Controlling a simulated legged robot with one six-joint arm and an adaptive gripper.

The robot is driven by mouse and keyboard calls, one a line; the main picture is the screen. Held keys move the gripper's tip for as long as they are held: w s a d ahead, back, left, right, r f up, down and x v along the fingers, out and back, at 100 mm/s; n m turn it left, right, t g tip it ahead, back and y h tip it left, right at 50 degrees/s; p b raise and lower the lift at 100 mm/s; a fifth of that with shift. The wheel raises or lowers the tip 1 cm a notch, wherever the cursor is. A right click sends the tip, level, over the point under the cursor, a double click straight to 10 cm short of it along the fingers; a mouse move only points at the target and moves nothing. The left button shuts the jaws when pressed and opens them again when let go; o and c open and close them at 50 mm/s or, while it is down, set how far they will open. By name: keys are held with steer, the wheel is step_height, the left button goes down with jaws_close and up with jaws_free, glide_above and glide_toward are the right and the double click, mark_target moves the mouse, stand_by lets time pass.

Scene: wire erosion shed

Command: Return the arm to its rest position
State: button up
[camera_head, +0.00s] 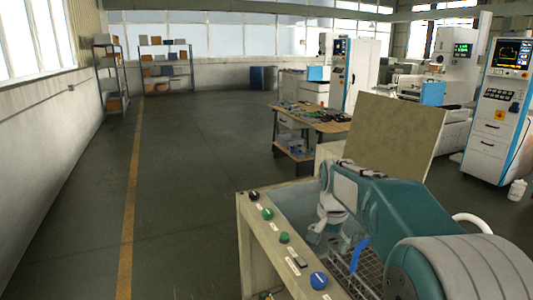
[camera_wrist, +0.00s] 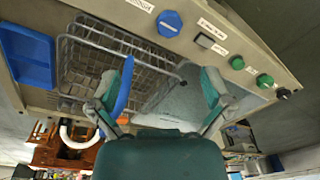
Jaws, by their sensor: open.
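My arm (camera_head: 385,205) reaches over an open beige cabinet in the head view. My gripper (camera_wrist: 168,75) is open, its two green-and-grey fingers wide apart with nothing held between them. In the head view, my gripper (camera_head: 330,235) hangs over the cabinet's opening, partly hidden by my arm. A blue handle (camera_wrist: 124,90) stands close beside the left finger in the wrist view; I cannot tell whether they touch. It also shows in the head view (camera_head: 358,256). A wire basket (camera_wrist: 85,60) lies inside the cabinet, below my gripper.
The cabinet's front panel (camera_head: 267,240) carries several knobs and buttons. Its raised lid (camera_head: 395,128) stands behind my arm. A blue tray (camera_wrist: 28,58) is beside the basket. A cluttered workbench (camera_head: 318,124) stands beyond. The floor (camera_head: 185,200) at left is clear.

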steer(key=s+r+n+t, duration=0.1)
steer(key=s+r+n, duration=0.15)
steer(key=s, duration=0.45)
steer(key=s+r+n+t, duration=0.1)
steer(key=s+r, duration=0.2)
steer(key=s, duration=0.4)
steer(key=s+f+n+t, duration=0.1)
steer(key=s, duration=0.6)
steer(key=s+f+n+t, duration=0.1)
steer(key=s+f+n, duration=0.1)
steer(key=s, duration=0.5)
steer(key=shift+s+f+t, duration=0.25)
steer(key=shift+s+t, duration=0.05)
